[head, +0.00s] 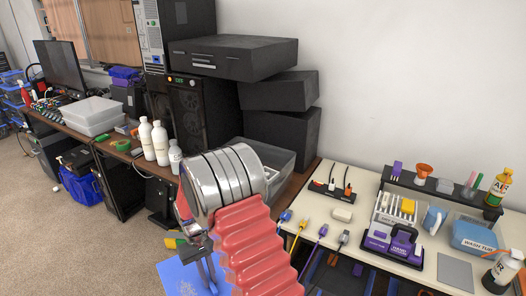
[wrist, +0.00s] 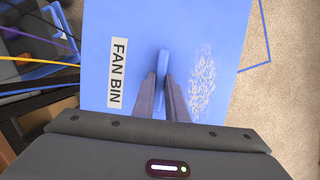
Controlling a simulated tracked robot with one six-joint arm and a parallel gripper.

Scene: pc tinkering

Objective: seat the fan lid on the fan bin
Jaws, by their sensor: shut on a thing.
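The fan lid (wrist: 205,35) is a flat blue panel with a white "FAN BIN" label and a pale printed patch. My gripper (wrist: 161,82) is shut on the upright blue handle (wrist: 162,62) in the lid's middle. In the head view the lid (head: 182,279) hangs below my gripper (head: 207,268) at the bottom, partly cut off by the frame edge. The lid covers most of the wrist view. I cannot identify the fan bin for certain; a thin blue line (wrist: 268,42) on the carpet shows beyond the lid's right edge.
A cream workbench (head: 325,205) with tools, cables and a blue tub (head: 474,237) stands at the right. A dark wooden bench at the left holds white bottles (head: 160,143) and a clear bin (head: 93,115). A grey bin (head: 280,158) sits behind my arm. Carpet (head: 60,240) is open at left.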

